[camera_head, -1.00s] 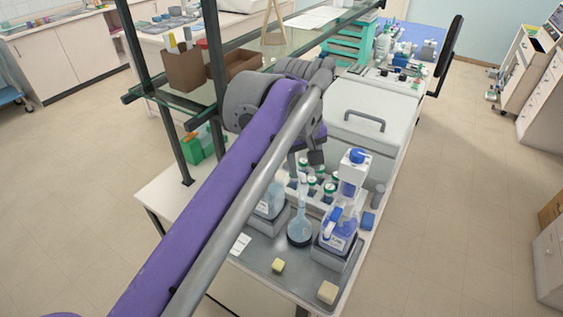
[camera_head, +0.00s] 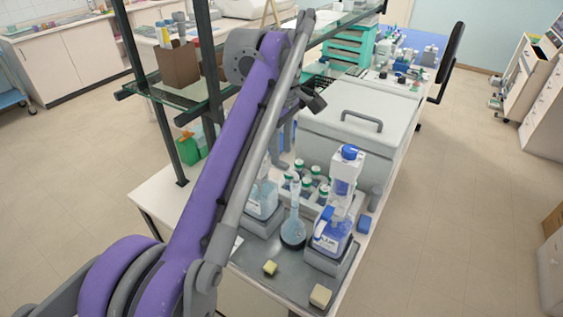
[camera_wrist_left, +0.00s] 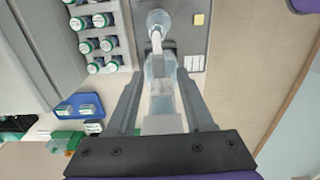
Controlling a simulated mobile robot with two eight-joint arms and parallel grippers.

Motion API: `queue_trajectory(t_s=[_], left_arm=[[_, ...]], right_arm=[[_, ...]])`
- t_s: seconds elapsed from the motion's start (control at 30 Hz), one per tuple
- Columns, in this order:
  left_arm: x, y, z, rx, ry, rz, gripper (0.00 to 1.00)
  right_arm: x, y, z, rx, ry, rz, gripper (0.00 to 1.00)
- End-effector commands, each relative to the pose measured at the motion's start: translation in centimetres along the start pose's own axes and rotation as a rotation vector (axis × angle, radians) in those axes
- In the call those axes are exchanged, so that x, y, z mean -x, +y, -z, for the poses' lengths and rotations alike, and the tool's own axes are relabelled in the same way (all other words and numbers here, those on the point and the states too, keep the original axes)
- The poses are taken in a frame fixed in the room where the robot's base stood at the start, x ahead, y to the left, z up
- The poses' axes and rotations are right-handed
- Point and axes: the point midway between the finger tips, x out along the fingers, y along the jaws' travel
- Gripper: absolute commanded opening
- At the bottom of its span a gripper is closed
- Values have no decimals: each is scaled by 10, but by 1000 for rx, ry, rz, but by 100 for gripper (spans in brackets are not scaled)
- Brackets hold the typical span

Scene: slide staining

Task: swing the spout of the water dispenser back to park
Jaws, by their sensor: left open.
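The water dispenser is a bottle of pale blue liquid (camera_head: 262,198) on a grey stand, partly behind my left arm in the head view. In the left wrist view the bottle (camera_wrist_left: 160,68) lies between the fingers, its pale upper part nearer the camera. My left gripper (camera_wrist_left: 160,84) is open, one finger on each side; contact cannot be told. A round flask (camera_head: 293,232) stands beside the dispenser. In the wrist view the flask (camera_wrist_left: 158,19) is beyond the bottle, with a pale tube-like part between them; whether this is the spout or flask neck is unclear. My right gripper is not in view.
A second dispenser bottle with a blue top (camera_head: 331,235) stands right of the flask. Several green-capped vials (camera_wrist_left: 97,45) stand in a rack close by. A large lidded white box (camera_head: 362,118) is behind. Glass shelving is at the left.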

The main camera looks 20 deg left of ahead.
Motion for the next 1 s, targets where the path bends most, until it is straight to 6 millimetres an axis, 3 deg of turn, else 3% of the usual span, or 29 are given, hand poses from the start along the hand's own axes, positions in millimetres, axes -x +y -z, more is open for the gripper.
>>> queue_trajectory(t_s=[0.2, 0.57, 0.87, 1.0], left_arm=[[-27, 0, 0, -1, 0, 0, 52], [-32, 0, 0, -1, 0, -1, 52], [-32, 0, 0, -1, 0, -1, 2], [-32, 0, 0, -1, 0, -1, 0]], right_arm=[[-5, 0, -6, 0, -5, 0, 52], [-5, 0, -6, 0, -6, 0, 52], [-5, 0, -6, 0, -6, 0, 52], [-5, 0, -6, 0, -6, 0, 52]])
